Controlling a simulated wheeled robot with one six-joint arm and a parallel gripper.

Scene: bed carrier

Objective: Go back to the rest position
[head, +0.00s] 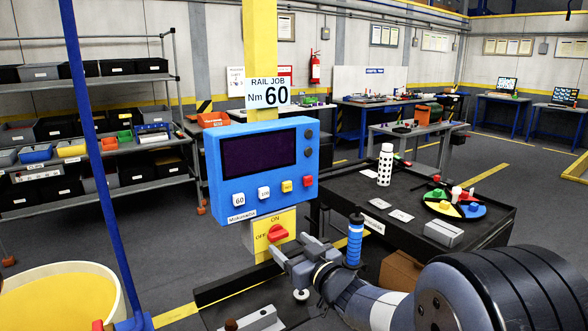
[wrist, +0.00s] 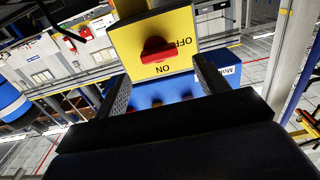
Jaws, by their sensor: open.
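My gripper (head: 291,257) is at the lower middle of the head view, just below and in front of the red rotary switch (head: 277,233). The switch sits on a yellow ON/OFF plate (head: 289,220) under a blue control box (head: 262,165) with a dark screen. In the wrist view, the red switch (wrist: 157,50) and its yellow plate (wrist: 125,40) appear upside down beyond my open fingers (wrist: 163,85). Nothing is between the fingers. Whether they touch the switch is not clear, but a gap seems to show.
A blue pole (head: 88,130) and a yellow bin (head: 60,300) stand at the left.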

